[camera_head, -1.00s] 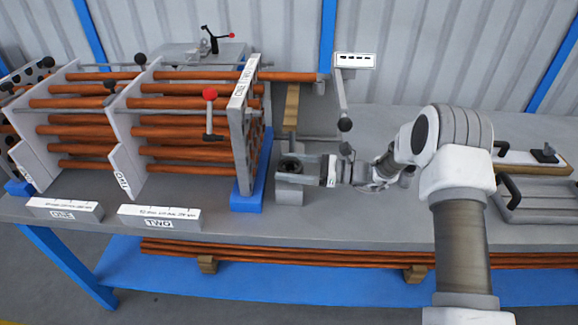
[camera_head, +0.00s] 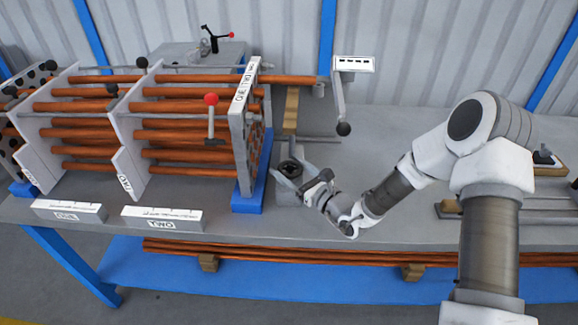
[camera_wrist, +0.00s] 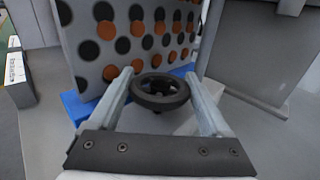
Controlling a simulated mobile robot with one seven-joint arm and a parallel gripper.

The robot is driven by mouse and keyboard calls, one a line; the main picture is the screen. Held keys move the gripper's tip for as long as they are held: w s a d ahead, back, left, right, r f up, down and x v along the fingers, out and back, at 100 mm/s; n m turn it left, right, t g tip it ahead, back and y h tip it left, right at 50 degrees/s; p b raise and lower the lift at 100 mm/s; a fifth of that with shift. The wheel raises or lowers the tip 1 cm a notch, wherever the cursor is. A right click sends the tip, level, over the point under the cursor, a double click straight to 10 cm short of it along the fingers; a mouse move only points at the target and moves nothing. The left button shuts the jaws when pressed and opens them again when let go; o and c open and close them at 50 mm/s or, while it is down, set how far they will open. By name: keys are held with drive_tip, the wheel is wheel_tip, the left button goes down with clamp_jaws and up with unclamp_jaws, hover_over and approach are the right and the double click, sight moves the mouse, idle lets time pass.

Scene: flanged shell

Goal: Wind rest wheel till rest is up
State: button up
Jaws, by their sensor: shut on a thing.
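The rest wheel (camera_head: 291,166) is a small dark handwheel lying flat on a grey block right of the tube bundle. It also shows in the wrist view (camera_wrist: 160,91), with its rim and hub plain. My gripper (camera_head: 293,172) comes in from the lower right and is shut on the wheel. In the wrist view its two pale fingers (camera_wrist: 159,76) lie on opposite sides of the rim. A tan upright piece (camera_head: 291,108), perhaps the rest, stands behind the wheel, under a protruding copper tube (camera_head: 288,78). I cannot tell whether they touch.
The shell's perforated end plate (camera_head: 246,130) stands on a blue support just left of the wheel. Label blocks (camera_head: 162,218) lie at the front left. The bench right of the wheel is mostly clear.

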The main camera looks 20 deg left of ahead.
drive_tip(key=m+t+h+p, duration=0.2)
drive_tip(key=p, duration=0.1)
drive_tip(key=m+t+h+p, duration=0.1)
drive_tip(key=t, duration=0.1)
drive_tip(key=shift+r+m+h, duration=0.25)
drive_tip(key=shift+m+h, duration=0.05)
drive_tip(key=m+t+h+p, duration=0.3)
drive_tip(key=h+p, duration=0.2)
drive_tip(key=p, duration=0.5)
drive_tip(key=shift+d+m, duration=0.1)
drive_tip(key=shift+m, duration=0.3)
drive_tip(key=m+t+h+p, duration=0.1)
drive_tip(key=m+h+p, duration=0.1)
drive_tip(key=h+p, duration=0.1)
drive_tip(key=shift+f+h, duration=0.15)
drive_tip(key=shift+h, duration=0.15)
drive_tip(key=shift+m+h+p, duration=0.7)
drive_tip(key=shift+m+h, duration=0.2)
drive_tip(key=shift+h, duration=0.3)
drive_tip(key=shift+w+m+h, duration=0.15)
drive_tip(key=shift+m+h, duration=0.25)
drive_tip(key=shift+h, duration=0.3)
drive_tip(key=o, duration=1.2)
drive_tip(key=shift+s+p, duration=0.25)
drive_tip(key=shift+p, duration=0.1)
